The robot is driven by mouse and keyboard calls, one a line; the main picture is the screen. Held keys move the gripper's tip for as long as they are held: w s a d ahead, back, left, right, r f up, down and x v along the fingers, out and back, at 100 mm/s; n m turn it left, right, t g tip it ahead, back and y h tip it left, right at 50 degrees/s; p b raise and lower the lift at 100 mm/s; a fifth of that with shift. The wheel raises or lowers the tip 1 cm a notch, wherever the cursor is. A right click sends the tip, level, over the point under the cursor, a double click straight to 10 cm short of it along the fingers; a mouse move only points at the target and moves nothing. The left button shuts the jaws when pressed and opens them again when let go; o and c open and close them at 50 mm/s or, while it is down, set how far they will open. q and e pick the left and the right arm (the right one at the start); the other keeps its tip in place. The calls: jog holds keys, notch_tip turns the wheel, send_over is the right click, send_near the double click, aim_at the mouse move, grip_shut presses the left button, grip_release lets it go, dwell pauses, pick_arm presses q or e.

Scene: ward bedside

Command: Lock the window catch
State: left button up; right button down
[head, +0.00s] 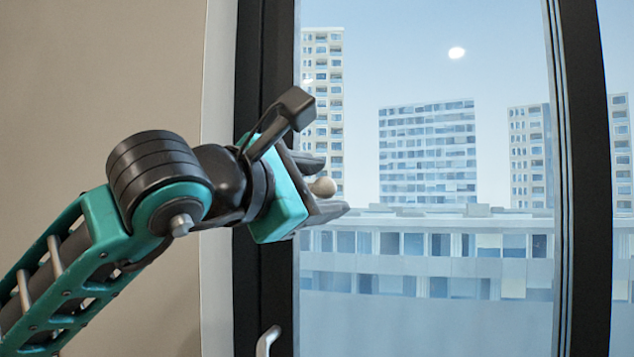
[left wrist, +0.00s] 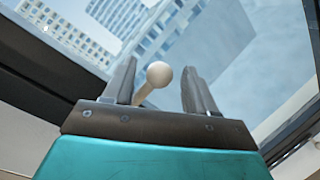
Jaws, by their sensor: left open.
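A pale round knob (head: 323,187) on a short stem shows between the fingers of my left gripper (head: 328,189) at the window. I take it to be the end of the window catch. In the left wrist view the knob (left wrist: 158,73) stands between the two dark fingers, closer to the left finger, with a gap to the right one. My left gripper is open around it. The catch's base is hidden, and I cannot tell whether a finger touches the knob. My right gripper is not in view.
The dark window frame (head: 265,250) runs upright behind my left gripper, with a beige wall at the left. A silver handle (head: 267,341) sits low on the frame. Another dark upright (head: 585,180) stands at the right. The glass between shows buildings outside.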

pick_arm(q)
grip_shut()
dwell(0.5)
